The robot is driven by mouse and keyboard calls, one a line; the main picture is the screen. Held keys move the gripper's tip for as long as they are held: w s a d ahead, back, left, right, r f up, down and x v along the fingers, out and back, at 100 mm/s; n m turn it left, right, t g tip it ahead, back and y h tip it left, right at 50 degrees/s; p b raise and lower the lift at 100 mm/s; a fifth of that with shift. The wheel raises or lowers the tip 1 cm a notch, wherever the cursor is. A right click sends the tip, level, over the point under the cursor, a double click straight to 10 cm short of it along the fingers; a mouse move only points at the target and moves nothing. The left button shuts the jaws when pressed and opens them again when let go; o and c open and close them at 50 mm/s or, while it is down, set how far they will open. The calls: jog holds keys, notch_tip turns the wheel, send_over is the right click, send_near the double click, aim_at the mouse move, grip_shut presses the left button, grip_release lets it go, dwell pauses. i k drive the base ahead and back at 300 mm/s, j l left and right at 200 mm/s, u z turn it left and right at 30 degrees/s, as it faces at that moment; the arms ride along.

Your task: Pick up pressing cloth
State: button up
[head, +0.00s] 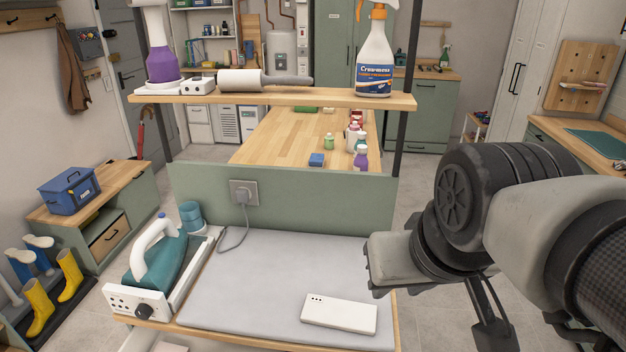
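A flat white rectangular piece (340,314) with small dark dots at its upper left corner lies on the grey ironing mat (260,275), near the mat's front right. It looks like the folded pressing cloth, though I cannot be sure of its material. My arm comes in from the right, and its end, my gripper (488,318), hangs to the right of the bench, apart from the white piece. A dark finger-like part shows there, pointing down. I cannot make out both fingertips or the gap between them.
A teal iron (165,262) sits in its stand at the mat's left. A shelf (300,96) above the bench holds a purple bottle (160,50), a roller (240,80) and a spray bottle (375,55). A green back panel (330,200) and a dark post (403,120) stand near my arm.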

aim_at(335, 313)
jog(key=l+u, duration=0.45)
jog(key=l, duration=0.45)
jog(key=l+u, duration=0.7)
jog(key=l, duration=0.15)
jog(key=l+u, duration=0.35)
jog(key=k+l, duration=0.05)
